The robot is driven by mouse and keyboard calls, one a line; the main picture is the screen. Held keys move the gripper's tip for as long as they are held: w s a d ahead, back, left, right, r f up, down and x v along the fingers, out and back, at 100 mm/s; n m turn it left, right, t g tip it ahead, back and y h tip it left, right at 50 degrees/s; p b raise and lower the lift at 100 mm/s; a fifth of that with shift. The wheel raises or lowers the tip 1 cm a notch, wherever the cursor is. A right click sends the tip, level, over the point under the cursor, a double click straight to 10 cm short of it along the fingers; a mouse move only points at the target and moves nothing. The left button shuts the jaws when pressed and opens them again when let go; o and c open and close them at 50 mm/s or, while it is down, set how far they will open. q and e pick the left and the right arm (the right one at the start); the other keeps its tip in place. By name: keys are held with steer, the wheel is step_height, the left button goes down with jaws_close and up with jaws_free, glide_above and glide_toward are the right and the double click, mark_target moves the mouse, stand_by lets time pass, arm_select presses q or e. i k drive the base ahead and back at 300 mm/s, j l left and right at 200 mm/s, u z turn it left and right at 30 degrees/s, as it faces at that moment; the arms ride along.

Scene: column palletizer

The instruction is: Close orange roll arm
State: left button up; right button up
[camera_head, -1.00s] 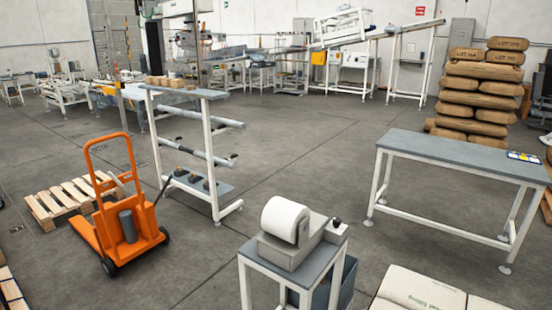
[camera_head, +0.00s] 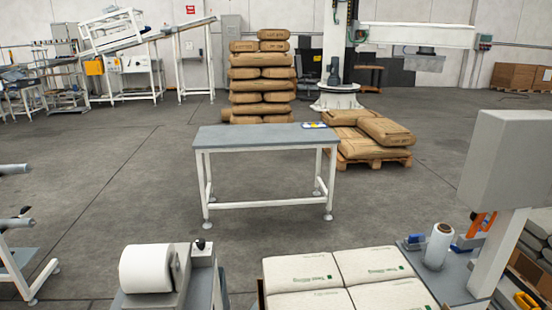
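A small orange part (camera_head: 482,225) shows at the right, partly hidden behind the white post of a grey panel. It may be the orange roll arm; whether it is open or closed is too small to tell. A white roll (camera_head: 438,246) stands upright to its left on a grey bench top (camera_head: 452,282). Another white roll (camera_head: 146,268) lies in a grey dispenser (camera_head: 186,272) at the front left. Neither of my grippers is in view.
A grey panel (camera_head: 510,172) on its post blocks part of the right side. White sacks (camera_head: 343,280) lie at the front centre. A grey table (camera_head: 262,137) stands mid-floor, with stacked brown sacks (camera_head: 262,85) behind. Bare floor (camera_head: 110,165) lies left of the table.

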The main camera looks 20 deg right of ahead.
mark_target(478, 219)
steer(key=i+j+z, duration=0.1)
steer(key=z, duration=0.3)
steer(key=j+z, duration=0.5)
steer(key=z, duration=0.25)
steer(key=j+z, duration=0.2)
steer(key=z, duration=0.2)
steer(key=j+z, duration=0.8)
steer(key=i+u, duration=0.15)
steer(key=u, duration=0.45)
steer(key=i+l+u, duration=0.2)
steer(key=l+u, duration=0.2)
steer(key=l, duration=0.25)
steer(key=i+l+u, duration=0.2)
steer(key=l, duration=0.15)
steer(key=i+l, duration=0.1)
steer(key=l, duration=0.8)
steer(key=i+l+u, duration=0.15)
steer(key=l, duration=0.8)
steer(key=k, duration=0.05)
